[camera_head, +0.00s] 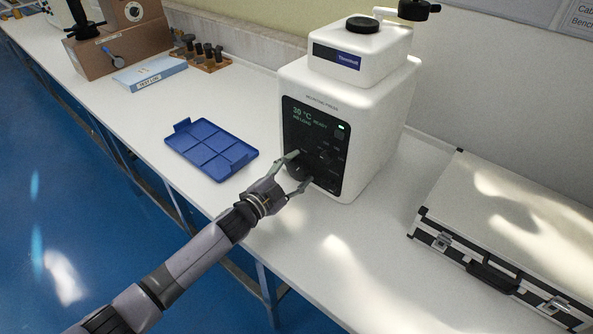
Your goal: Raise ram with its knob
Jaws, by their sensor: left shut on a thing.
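A white machine (370,120) stands on the bench, with a black front panel (330,130) whose display reads about 30 °C. A dark round knob (297,170) sits low on the left of this panel. My left gripper (300,169) reaches in from the lower left and is shut on this knob, one finger above it and one below. The fingers partly hide the knob. A black cap (363,24) is on top of the machine, and a black-ended arm (418,10) sticks out at its upper right. I cannot make out a ram. My right gripper is not in view.
A blue compartment tray (211,149) lies left of the machine. A silver case (510,225) lies at the right. Farther left are a blue box (149,73), a rack of dark pieces (205,55) and a brown machine (115,45). The bench front is clear.

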